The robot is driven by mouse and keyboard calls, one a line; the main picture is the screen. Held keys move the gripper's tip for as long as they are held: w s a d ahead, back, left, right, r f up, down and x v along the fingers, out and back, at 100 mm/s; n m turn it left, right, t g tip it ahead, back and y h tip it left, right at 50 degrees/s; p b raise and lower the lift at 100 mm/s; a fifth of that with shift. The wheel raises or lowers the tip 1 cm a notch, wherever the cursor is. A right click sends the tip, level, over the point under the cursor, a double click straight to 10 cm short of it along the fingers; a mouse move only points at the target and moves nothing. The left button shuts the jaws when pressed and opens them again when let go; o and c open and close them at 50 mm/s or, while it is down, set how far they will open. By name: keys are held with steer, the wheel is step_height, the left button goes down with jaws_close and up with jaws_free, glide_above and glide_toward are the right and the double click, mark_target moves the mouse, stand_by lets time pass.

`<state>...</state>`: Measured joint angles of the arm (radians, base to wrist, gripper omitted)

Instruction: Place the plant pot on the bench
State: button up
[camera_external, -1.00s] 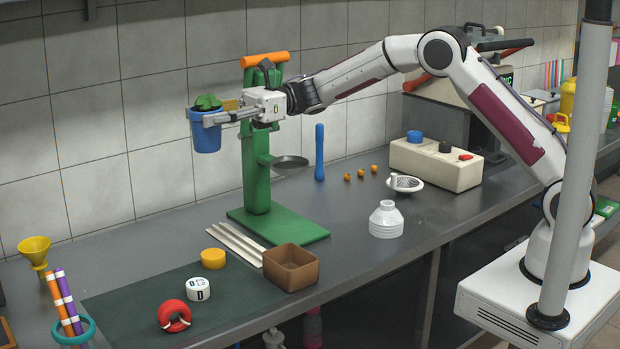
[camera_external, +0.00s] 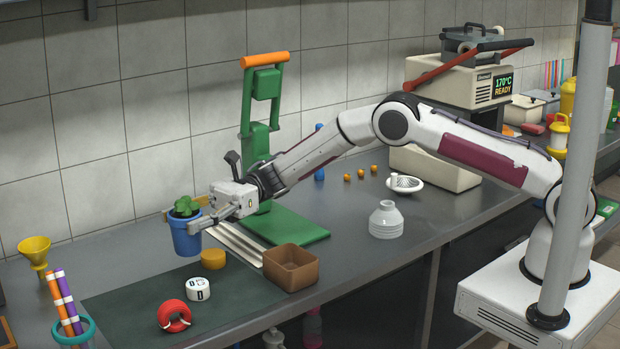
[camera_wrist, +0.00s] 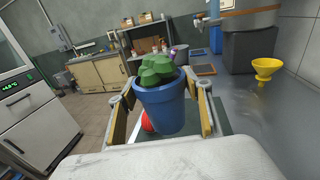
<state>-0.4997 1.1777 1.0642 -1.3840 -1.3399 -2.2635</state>
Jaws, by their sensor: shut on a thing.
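The plant pot (camera_external: 186,238) is blue with a green leafy plant, and it is upright. My gripper (camera_external: 187,213) is shut on it, with one finger on each side near the rim. In the wrist view the pot (camera_wrist: 163,110) sits between the tan finger pads of my gripper (camera_wrist: 165,102). The pot is low over the grey bench (camera_external: 130,244), near the back edge of the dark mat. I cannot tell whether its base touches the bench.
The green press (camera_external: 262,150) stands behind my wrist. A yellow funnel (camera_external: 35,250) is at left, with bare bench between.

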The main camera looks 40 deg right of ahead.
steer(key=w+d+f+m+t, duration=0.2)
steer(key=w+d+f+t, duration=0.1)
steer(key=w+f, duration=0.3)
step_height(320, 180, down, 2)
steer(key=shift+w+f+t, duration=0.15)
steer(key=shift+w+t, duration=0.15)
steer(key=shift+t, duration=0.1)
steer(key=shift+f, duration=0.2)
steer(key=shift+f, duration=1.3)
steer(key=shift+f, duration=0.15)
steer(key=o, duration=1.3)
steer(key=shift+d, duration=0.1)
steer(key=d, duration=1.2)
steer(key=shift+o, duration=0.7)
